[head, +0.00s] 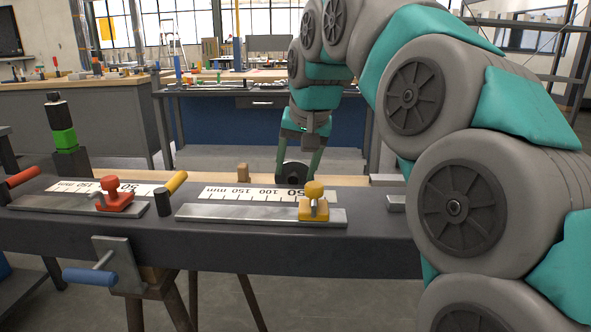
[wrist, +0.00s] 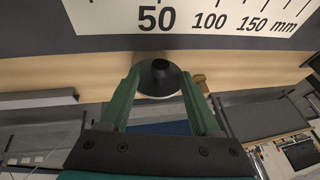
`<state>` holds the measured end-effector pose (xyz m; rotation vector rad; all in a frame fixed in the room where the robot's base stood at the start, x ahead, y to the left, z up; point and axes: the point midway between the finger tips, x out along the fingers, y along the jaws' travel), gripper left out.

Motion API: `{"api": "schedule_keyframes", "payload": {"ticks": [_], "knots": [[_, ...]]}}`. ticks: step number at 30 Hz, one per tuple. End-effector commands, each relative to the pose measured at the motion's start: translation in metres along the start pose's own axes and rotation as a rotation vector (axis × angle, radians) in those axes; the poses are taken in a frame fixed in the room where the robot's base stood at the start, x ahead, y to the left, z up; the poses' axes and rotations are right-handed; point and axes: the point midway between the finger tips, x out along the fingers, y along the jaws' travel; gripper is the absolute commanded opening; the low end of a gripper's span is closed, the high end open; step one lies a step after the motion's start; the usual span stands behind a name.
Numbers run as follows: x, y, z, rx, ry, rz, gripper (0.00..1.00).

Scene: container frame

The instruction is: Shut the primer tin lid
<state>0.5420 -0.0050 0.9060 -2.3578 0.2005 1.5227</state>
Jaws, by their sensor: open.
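I cannot make out a primer tin or a lid for certain in either view. My gripper (head: 297,166) points down over the far edge of the dark bench, and its green fingers are apart. A black rounded piece with a dark round hole (head: 293,175) sits low between the fingers. In the wrist view my gripper (wrist: 160,84) has the same black piece (wrist: 158,80) between its fingertips, with a pale rim showing under it. I cannot tell whether the fingers touch it. What it stands on is partly hidden.
The bench beam (head: 290,247) carries metal strips with a red stop (head: 114,197) and a yellow stop (head: 314,203), plus white rulers (head: 255,194). A small wooden peg (head: 242,173) stands left of my gripper. A black and green post (head: 65,135) rises at left.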

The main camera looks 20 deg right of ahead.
Motion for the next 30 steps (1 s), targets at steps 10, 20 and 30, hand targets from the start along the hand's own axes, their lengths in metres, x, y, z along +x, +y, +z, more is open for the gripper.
{"api": "schedule_keyframes", "payload": {"ticks": [10, 20, 30], "knots": [[0.0130, 0.0002, 0.0013, -0.001, -0.003, 0.002, 0.63], [0.0126, 0.0002, 0.0010, -0.001, -0.002, 0.001, 0.41], [0.0124, 0.0001, 0.0009, 0.000, -0.002, 0.001, 0.03]]}}
